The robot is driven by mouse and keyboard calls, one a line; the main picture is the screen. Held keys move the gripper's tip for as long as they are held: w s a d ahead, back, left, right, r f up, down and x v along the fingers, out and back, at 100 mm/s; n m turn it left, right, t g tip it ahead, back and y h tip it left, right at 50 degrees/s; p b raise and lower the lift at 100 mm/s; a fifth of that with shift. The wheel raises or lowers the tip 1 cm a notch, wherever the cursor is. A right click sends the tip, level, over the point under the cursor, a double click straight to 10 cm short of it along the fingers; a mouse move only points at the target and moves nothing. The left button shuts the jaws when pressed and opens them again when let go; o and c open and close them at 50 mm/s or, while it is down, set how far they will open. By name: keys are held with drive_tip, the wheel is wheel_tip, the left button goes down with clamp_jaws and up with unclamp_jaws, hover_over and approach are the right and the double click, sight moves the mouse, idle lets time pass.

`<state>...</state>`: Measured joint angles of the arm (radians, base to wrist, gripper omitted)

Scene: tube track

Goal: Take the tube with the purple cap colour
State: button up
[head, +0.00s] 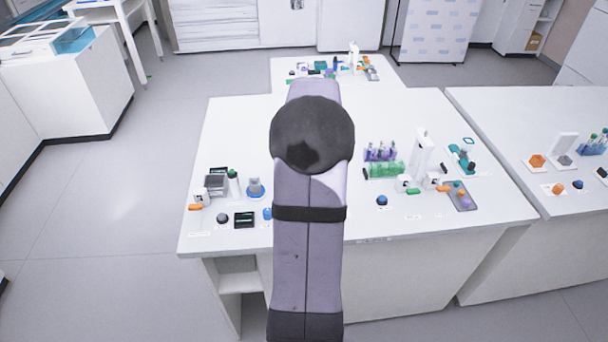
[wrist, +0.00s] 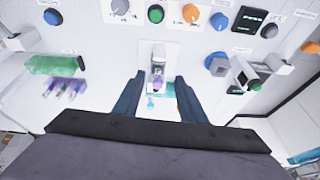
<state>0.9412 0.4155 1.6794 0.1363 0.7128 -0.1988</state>
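In the wrist view, a small purple piece (wrist: 158,85), which looks like a cap, shows at the foot of a white upright holder (wrist: 158,56). Whether a tube is under it is too small to tell. My gripper (wrist: 159,98) is open, with its two dark blue fingers apart on either side of the purple piece in the picture; no contact shows. In the wrist view a purple rack with tubes (wrist: 64,89) stands at left. In the head view my arm hides the gripper, and a purple rack with tubes (head: 380,153) stands on the near table.
In the wrist view, a green block (wrist: 72,64) is at left, a blue round piece (wrist: 216,62) and a dark device (wrist: 253,84) at right. Green (wrist: 155,14) and orange knobs (wrist: 190,13) line the top. In the head view, a far table (head: 385,80) carries several small things.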

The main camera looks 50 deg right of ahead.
drive_tip(key=shift+w+d+r+n, duration=0.2)
drive_tip(key=shift+w+r+n, duration=0.1)
drive_tip(key=shift+r+n, duration=0.15)
drive_tip(key=shift+w+d+r+n, duration=0.25)
drive_tip(key=shift+r+n, duration=0.1)
drive_tip(key=shift+n, duration=0.2)
drive_tip(key=shift+f, duration=0.1)
drive_tip(key=shift+p+x, duration=0.5)
drive_tip(key=shift+x, duration=0.55)
drive_tip(key=shift+d+p+x, duration=0.15)
drive_tip(key=shift+p+x, duration=0.5)
drive_tip(key=shift+x, duration=0.25)
drive_tip(key=shift+d+p+x, duration=0.15)
drive_tip(key=shift+p+x, duration=0.5)
drive_tip(key=shift+x, duration=0.2)
drive_tip(key=shift+w+d+f, duration=0.25)
drive_tip(key=shift+w+f, duration=0.05)
drive_tip(key=shift+f, duration=0.35)
clamp_jaws()
drive_tip(key=shift+r, duration=0.1)
